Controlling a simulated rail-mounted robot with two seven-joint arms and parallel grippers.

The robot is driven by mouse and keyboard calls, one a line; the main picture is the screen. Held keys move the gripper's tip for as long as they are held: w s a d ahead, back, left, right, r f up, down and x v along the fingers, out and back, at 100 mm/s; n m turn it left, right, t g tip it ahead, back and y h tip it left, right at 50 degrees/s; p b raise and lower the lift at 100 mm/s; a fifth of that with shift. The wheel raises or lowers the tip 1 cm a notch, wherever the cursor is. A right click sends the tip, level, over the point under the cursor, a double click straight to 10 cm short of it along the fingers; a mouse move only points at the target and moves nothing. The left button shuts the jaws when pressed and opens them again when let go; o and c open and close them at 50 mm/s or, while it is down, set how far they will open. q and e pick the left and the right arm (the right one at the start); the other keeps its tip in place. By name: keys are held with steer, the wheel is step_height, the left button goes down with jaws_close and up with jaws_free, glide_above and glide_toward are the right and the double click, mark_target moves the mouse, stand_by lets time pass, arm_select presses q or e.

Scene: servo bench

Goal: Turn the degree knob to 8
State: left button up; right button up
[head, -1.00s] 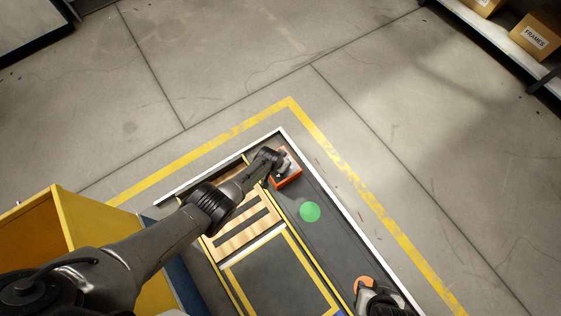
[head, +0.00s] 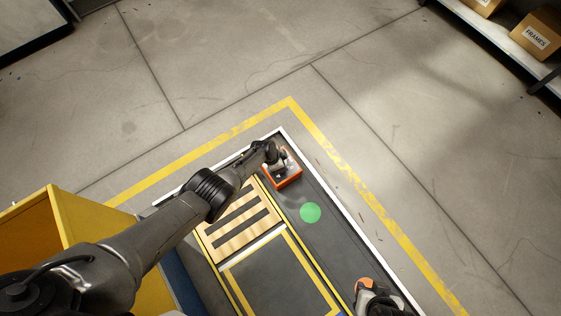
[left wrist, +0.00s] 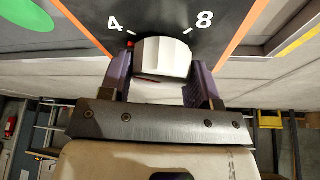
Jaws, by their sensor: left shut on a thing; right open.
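The degree knob (left wrist: 162,58) is pale silver-white and sits on a dark panel (left wrist: 180,12) with an orange border, in the left wrist view. The numbers 4 and 8 show on the panel, 4 to the knob's left and 8 to its right. A small red mark shows at the knob's left edge, on the side of the 4. My left gripper (left wrist: 163,80) is shut on the knob, one purple finger on each side. In the head view the orange-edged unit (head: 289,182) is partly covered by my left gripper (head: 277,157). My right gripper (head: 366,286) is open at the lower right.
A green disc (head: 310,212) lies on the dark bench strip in front of the unit. An orange disc (head: 364,282) is partly hidden by my right gripper. A slatted wooden piece (head: 232,238) lies left of the strip. A yellow bin (head: 88,222) stands at the left.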

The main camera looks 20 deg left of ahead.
stand_by(0.5)
arm_select(q)
steer(key=o, duration=0.9)
steer(key=shift+c, duration=0.2)
steer(key=p+v, duration=1.4)
steer(key=shift+f, duration=0.1)
